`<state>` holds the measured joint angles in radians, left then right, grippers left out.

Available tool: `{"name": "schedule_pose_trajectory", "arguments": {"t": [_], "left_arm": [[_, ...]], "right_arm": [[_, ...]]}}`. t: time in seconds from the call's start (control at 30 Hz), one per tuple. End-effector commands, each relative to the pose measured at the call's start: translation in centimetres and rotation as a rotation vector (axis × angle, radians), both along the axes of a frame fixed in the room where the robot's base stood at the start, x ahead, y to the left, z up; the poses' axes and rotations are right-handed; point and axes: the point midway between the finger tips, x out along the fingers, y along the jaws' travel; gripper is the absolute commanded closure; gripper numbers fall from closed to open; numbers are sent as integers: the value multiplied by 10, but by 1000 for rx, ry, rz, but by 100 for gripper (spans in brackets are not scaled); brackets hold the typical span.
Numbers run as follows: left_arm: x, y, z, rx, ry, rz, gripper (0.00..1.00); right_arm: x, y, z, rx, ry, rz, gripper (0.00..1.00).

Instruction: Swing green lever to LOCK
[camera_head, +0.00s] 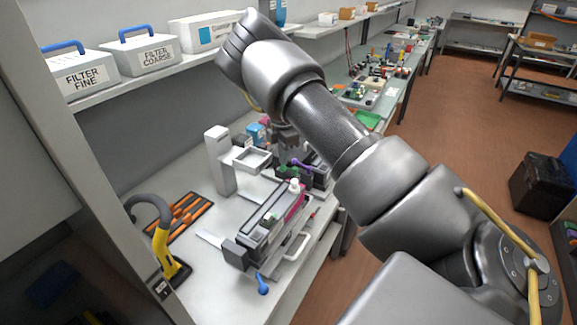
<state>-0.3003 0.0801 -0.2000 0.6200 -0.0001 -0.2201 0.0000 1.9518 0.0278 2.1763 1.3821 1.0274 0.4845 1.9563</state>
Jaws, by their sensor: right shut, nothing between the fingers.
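My right arm crosses the view from the lower right to the upper left and bends over the bench. The dark end of my right gripper (287,150) shows partly behind the arm, pointing down over the far end of the toner machine; it looks shut and empty. A small green part (287,172), which looks like the green lever, is close below the gripper. I cannot tell whether they touch, and any LOCK mark is too small to read. The grey toner machine (262,228) has a magenta cartridge (296,207) along its side and a blue lever (262,284) in front. My left gripper is not in view.
A grey post with a tray (220,160) stands left of the machine. A dark mat (178,217) with orange tools and a yellow-grey hooked tool (160,245) are on the left of the bench. Filter boxes (82,75) sit on the shelf above.

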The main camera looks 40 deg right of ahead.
Motion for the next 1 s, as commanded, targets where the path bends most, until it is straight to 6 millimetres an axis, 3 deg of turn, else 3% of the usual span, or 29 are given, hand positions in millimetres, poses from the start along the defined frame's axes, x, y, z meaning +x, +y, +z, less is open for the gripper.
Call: {"name": "schedule_pose_trajectory", "arguments": {"t": [1.0], "left_arm": [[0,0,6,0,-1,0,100]], "right_arm": [[-3,14,0,-1,1,0,100]]}}
